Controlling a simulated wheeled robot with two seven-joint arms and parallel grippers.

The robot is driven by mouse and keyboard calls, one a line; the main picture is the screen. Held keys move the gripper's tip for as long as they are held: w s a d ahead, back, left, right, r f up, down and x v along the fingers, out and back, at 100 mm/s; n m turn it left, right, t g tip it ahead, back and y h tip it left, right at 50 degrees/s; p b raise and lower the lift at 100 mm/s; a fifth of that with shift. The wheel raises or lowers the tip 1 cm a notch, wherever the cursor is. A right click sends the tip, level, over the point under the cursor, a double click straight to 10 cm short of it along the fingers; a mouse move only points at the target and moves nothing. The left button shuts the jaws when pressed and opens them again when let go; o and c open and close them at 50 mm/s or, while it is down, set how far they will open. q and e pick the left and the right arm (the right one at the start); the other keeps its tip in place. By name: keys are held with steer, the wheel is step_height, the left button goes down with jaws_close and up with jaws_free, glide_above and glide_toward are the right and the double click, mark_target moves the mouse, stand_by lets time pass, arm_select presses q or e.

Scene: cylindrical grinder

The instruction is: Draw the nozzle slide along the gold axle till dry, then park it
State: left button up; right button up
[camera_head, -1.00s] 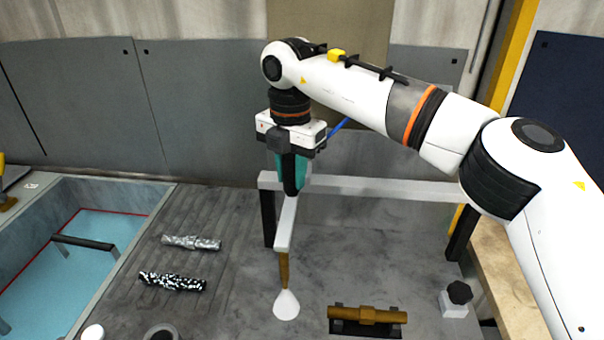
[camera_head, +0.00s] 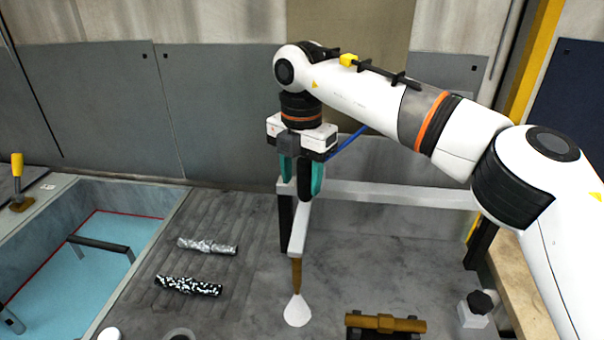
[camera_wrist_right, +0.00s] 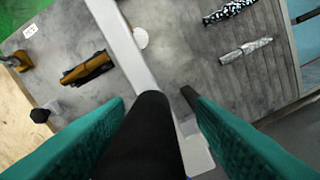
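The nozzle slide is a white bar (camera_head: 300,230) hanging forward from a pale rail, with a brown nozzle (camera_head: 296,273) ending in a white cone (camera_head: 297,311). A black handle (camera_head: 305,181) rises from the slide. My right gripper (camera_head: 302,176) is around that handle with its teal fingers apart. In the right wrist view the handle (camera_wrist_right: 148,130) stands between the fingers, with a gap to the right one. The gold axle (camera_head: 385,323) lies on a dark holder, right of the cone; it also shows in the right wrist view (camera_wrist_right: 87,68). My left gripper is out of view.
The pale rail (camera_head: 400,194) spans dark posts behind the nozzle. A silver axle (camera_head: 208,246) and a black-and-white speckled axle (camera_head: 188,286) lie at left. A blue-floored basin (camera_head: 85,260) is further left. A black knob (camera_head: 482,302) on a white block stands at right.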

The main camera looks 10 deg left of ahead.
steer(key=shift+d+r, duration=0.15)
steer(key=shift+r, duration=0.05)
step_height(320, 180, up, 11)
steer(key=shift+f+b, duration=0.2)
steer(key=shift+b, duration=0.1)
steer(key=shift+r, duration=0.5)
